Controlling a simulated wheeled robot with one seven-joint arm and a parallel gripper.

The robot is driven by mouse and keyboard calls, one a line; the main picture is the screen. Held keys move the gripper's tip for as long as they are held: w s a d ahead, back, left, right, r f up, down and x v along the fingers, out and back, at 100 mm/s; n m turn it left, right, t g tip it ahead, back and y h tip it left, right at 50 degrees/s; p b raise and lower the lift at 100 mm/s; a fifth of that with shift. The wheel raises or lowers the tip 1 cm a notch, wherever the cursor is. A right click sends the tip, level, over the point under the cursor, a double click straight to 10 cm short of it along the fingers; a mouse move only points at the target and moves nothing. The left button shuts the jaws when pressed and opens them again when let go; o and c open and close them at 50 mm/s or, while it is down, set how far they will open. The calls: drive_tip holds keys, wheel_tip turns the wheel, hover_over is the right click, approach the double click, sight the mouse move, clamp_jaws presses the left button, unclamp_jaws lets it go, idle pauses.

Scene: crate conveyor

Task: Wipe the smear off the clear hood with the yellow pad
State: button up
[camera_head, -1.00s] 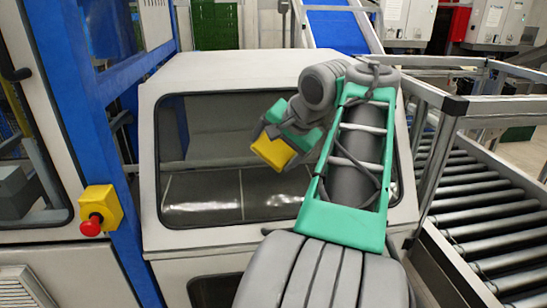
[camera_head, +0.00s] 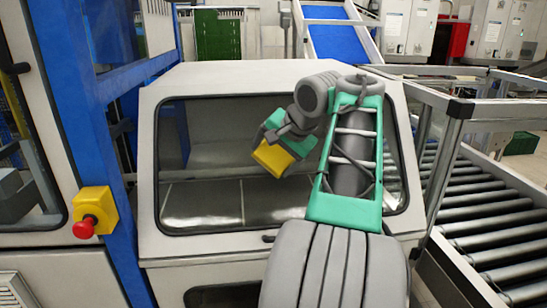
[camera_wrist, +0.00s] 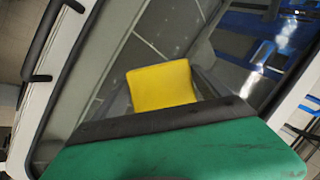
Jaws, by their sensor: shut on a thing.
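The clear hood (camera_head: 205,130) is a sloped window in a pale, dark-edged frame on a grey-white cabinet. The yellow pad (camera_head: 271,158) is held in my gripper (camera_head: 278,146) in front of the window's middle. In the wrist view the pad (camera_wrist: 161,85) sits between the two grey fingers, with the hood's pane (camera_wrist: 140,35) behind it. I cannot tell whether the pad touches the pane. I cannot make out a smear for certain; pale shiny patches show low in the window, and they may be reflections.
A blue post with a yellow box and red stop button (camera_head: 85,225) stands left of the cabinet. A metal rail (camera_head: 450,105) and roller conveyor (camera_head: 490,220) run along the right. A blue belt (camera_head: 335,40) rises behind the cabinet.

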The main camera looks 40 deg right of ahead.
drive_tip(key=shift+w+d+f, duration=0.4)
drive_tip(key=shift+w+f, duration=0.2)
drive_tip(key=shift+w, duration=0.05)
idle(0.5)
